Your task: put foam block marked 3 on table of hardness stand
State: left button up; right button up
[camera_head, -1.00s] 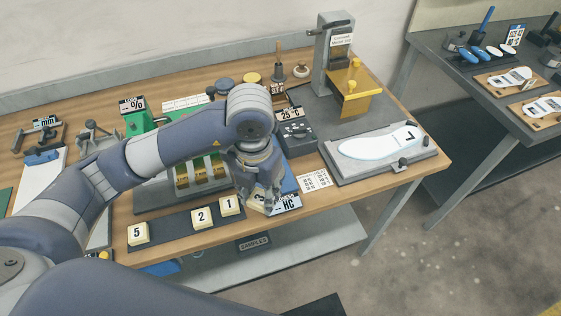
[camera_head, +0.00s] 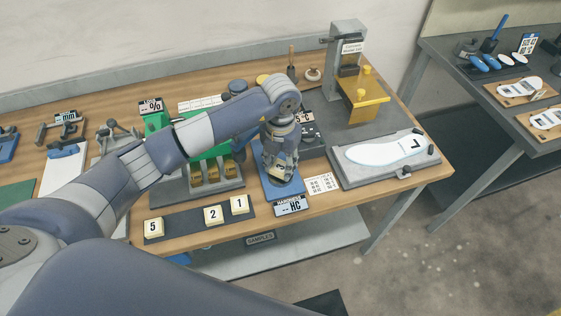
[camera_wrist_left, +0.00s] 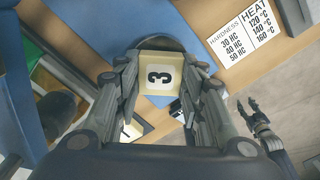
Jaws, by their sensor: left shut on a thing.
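My left gripper (camera_head: 281,176) is shut on the cream foam block marked 3 (camera_wrist_left: 160,76), which shows its number upward in the left wrist view. The gripper holds it over the blue base of the hardness stand (camera_head: 268,186), with its HC display (camera_head: 291,206) in front. In the left wrist view a dark round table (camera_wrist_left: 150,43) shows partly behind the block. I cannot tell whether the block touches it. My right gripper (camera_wrist_left: 252,112) shows at the right of the left wrist view, its fingers apart and empty.
Foam blocks 5 (camera_head: 153,227), 2 (camera_head: 213,215) and 1 (camera_head: 239,204) sit on a dark strip at the front edge. A green device with brass blocks (camera_head: 210,171) stands left of the stand. A printed card (camera_head: 322,183) and an insole plate (camera_head: 343,168) lie to the right.

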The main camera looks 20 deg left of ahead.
pick_arm(q)
jog(key=shift+f, duration=0.5)
jog(key=shift+f+b, duration=0.15)
jog(key=shift+b, duration=0.15)
jog(key=o, duration=0.7)
jog(key=shift+o, duration=0.2)
pick_arm(e)
jog(key=shift+a+r, duration=0.1)
jog(key=shift+a, duration=0.4)
jog(key=shift+d, duration=0.2)
